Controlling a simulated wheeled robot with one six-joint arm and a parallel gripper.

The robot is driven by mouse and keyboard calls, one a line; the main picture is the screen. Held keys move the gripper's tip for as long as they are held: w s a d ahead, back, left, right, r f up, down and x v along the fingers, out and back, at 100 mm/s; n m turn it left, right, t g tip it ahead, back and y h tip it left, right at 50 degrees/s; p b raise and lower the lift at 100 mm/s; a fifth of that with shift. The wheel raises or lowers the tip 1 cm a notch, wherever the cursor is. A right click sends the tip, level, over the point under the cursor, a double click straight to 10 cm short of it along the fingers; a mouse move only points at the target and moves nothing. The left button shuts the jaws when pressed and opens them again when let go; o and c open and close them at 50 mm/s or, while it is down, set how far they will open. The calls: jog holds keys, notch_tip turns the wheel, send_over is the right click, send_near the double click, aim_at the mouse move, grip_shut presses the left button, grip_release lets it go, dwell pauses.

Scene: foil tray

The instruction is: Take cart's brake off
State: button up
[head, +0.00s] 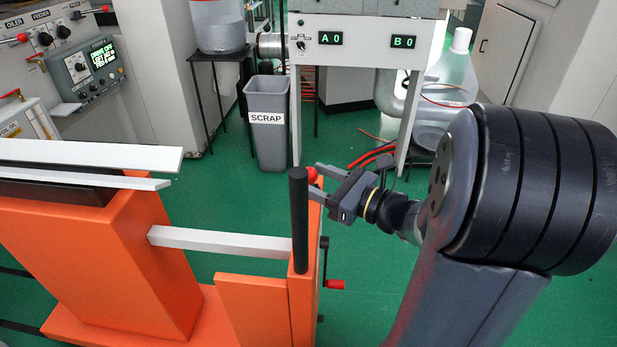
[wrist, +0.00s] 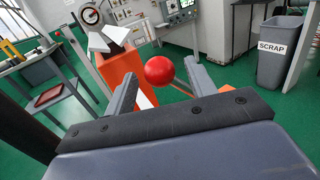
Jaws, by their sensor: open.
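The orange cart (head: 110,255) fills the lower left of the head view. A red ball knob (head: 311,174) shows beside the top of its black upright post (head: 299,220). In the wrist view the red knob (wrist: 159,71) appears between the tips of my open gripper (wrist: 160,78). In the head view my gripper (head: 314,180) reaches in from the right, its fingers at either side of the knob. I cannot tell whether they touch it. What carries the knob is mostly hidden. A second, red handle (head: 334,284) sits lower on the cart's right side.
A grey scrap bin (head: 267,140) stands behind the cart. A bench with displays A 0 and B 0 (head: 362,42) is at the back. Control panels (head: 90,65) stand at the left. Red hoses (head: 371,153) lie on the green floor, which is otherwise mostly clear behind the cart.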

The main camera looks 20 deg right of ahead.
jog(key=shift+x, duration=1.15)
grip_shut()
